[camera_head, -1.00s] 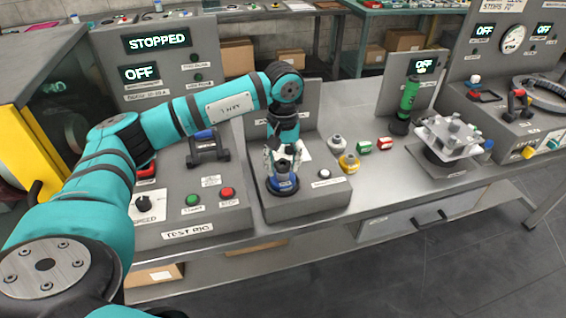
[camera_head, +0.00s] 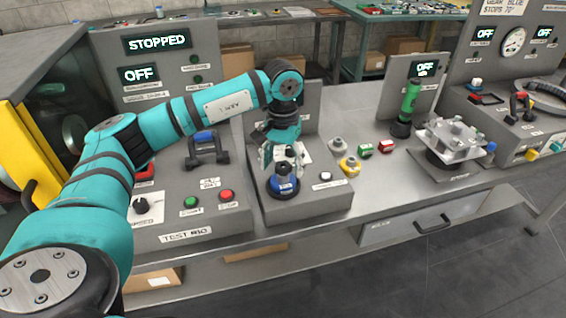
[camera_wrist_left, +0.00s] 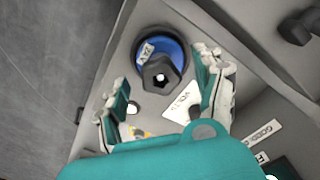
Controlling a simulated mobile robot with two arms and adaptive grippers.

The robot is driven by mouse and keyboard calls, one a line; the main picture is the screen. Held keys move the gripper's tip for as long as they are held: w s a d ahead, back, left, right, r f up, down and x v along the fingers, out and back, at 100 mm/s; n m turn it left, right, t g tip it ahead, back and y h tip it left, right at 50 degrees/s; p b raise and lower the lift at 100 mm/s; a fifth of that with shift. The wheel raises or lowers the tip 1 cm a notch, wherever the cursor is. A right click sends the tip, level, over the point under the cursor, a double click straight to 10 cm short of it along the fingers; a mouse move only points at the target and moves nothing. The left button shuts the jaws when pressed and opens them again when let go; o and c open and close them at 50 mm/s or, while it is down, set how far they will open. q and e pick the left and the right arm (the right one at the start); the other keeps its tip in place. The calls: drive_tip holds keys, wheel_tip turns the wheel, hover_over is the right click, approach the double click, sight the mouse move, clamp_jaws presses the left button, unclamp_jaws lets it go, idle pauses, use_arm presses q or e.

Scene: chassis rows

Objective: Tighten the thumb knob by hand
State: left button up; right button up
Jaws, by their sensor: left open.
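A black lobed thumb knob (camera_head: 284,169) sits on top of a blue part (camera_head: 285,186) on a grey stand (camera_head: 318,200). In the left wrist view the knob (camera_wrist_left: 160,77) shows a bright centre, and the blue part (camera_wrist_left: 177,50) has a white label. My left gripper (camera_head: 285,158) is open just above the knob, pointing down. In the wrist view its fingers (camera_wrist_left: 163,70) stand on either side of the knob, with visible gaps. Whether the knob is tight cannot be seen. My right gripper is not in view.
To the left is a test rig with a green button (camera_head: 190,202), a red button (camera_head: 227,195) and a black handle (camera_head: 207,150). A white button (camera_head: 325,176), a yellow part (camera_head: 349,166) and a metal fixture (camera_head: 452,140) lie to the right.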

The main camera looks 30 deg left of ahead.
sight(283, 168)
use_arm(q)
wheel_tip(283, 168, up, 12)
idle(0.6)
